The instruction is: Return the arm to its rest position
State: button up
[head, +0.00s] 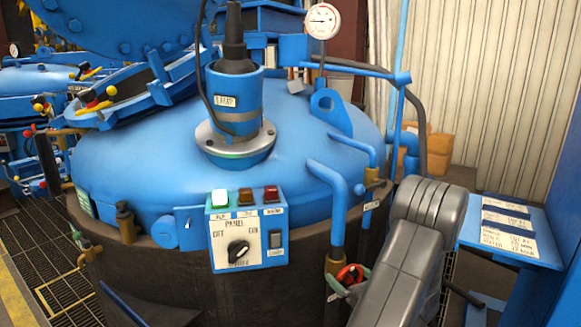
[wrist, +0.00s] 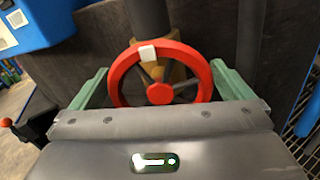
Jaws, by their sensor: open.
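A red handwheel (wrist: 160,93) with a white mark on its rim is on a brass valve at the furnace's side, seen head-on in the wrist view. My gripper (wrist: 159,72) is open, its two green fingers on either side of the wheel. The fingers are close to the rim; I cannot tell whether they touch it. In the head view the wheel (head: 350,274) shows low on the right, partly hidden by my grey arm, with a green finger beside it.
The blue furnace lid (head: 300,130) fills the middle. A control panel (head: 246,230) with a knob is on its front. Blue pipes (head: 336,200) rise beside my arm. A label stand (head: 510,226) is close at right. Floor grating (head: 50,275) lies at left.

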jog(key=n+b, duration=0.2)
jog(key=n, duration=0.1)
jog(key=n+b, duration=0.1)
jog(key=shift+a+f+n, duration=0.2)
jog(key=shift+f+n, duration=0.05)
jog(key=shift+n, duration=0.05)
jog(key=n+b, duration=0.1)
jog(key=n, duration=0.1)
jog(key=n+b, duration=0.2)
jog(key=shift+s+a+n, duration=0.15)
jog(key=shift+n, duration=0.15)
jog(key=n+b, duration=0.2)
jog(key=n, duration=0.2)
jog(key=shift+a+f, duration=0.1)
jog(key=shift+f, duration=0.05)
jog(key=shift+s+n+b, duration=0.1)
jog(key=shift+n+b, duration=0.8)
jog(key=shift+n, duration=1.6)
jog(key=shift+a, duration=0.1)
